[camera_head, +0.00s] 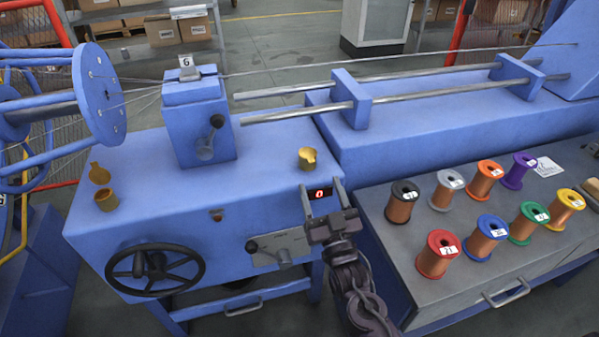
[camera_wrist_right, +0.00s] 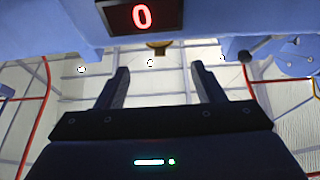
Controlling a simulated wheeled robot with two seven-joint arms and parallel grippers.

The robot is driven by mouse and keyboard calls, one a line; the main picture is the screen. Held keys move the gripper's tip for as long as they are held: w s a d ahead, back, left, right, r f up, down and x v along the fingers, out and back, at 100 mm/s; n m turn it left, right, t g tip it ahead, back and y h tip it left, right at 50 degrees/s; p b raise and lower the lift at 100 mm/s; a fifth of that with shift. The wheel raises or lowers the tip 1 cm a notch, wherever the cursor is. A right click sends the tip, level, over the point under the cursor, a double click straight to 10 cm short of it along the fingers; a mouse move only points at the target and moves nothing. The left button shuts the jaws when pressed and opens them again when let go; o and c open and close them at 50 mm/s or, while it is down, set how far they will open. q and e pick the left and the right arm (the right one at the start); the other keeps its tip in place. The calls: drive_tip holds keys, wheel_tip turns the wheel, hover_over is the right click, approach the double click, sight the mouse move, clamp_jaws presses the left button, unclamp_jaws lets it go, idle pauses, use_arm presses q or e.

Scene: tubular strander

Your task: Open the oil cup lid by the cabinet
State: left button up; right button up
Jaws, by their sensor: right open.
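A small brass oil cup (camera_head: 308,158) stands on the blue machine top near the spool cabinet (camera_head: 455,262); its lid appears to lie shut over it. A second brass oil cup (camera_head: 106,200) stands at the left, its round lid (camera_head: 99,174) raised upright behind it. My right gripper (camera_head: 322,187) is open and empty, in front of the machine's front face by the red digit display (camera_head: 319,194), below and slightly right of the nearer-cabinet cup. In the right wrist view the open fingers (camera_wrist_right: 160,75) point toward the display (camera_wrist_right: 141,16). My left gripper is not in view.
A black handwheel (camera_head: 155,268) and a metal lever plate (camera_head: 283,247) are on the machine front. A block with a lever (camera_head: 200,120) and two steel rods (camera_head: 400,78) stand behind. Several coloured wire spools (camera_head: 438,254) stand on the cabinet at right. The machine top between the cups is clear.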

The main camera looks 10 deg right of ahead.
sight(313, 163)
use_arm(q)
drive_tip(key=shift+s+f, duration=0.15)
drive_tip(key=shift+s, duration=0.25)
use_arm(e)
drive_tip(key=x, duration=0.7)
drive_tip(key=shift+w+r, duration=0.25)
drive_tip(key=shift+w, duration=0.1)
drive_tip(key=shift+c, duration=0.4)
drive_tip(key=c, duration=0.9)
use_arm(q)
drive_tip(key=shift+p, duration=0.45)
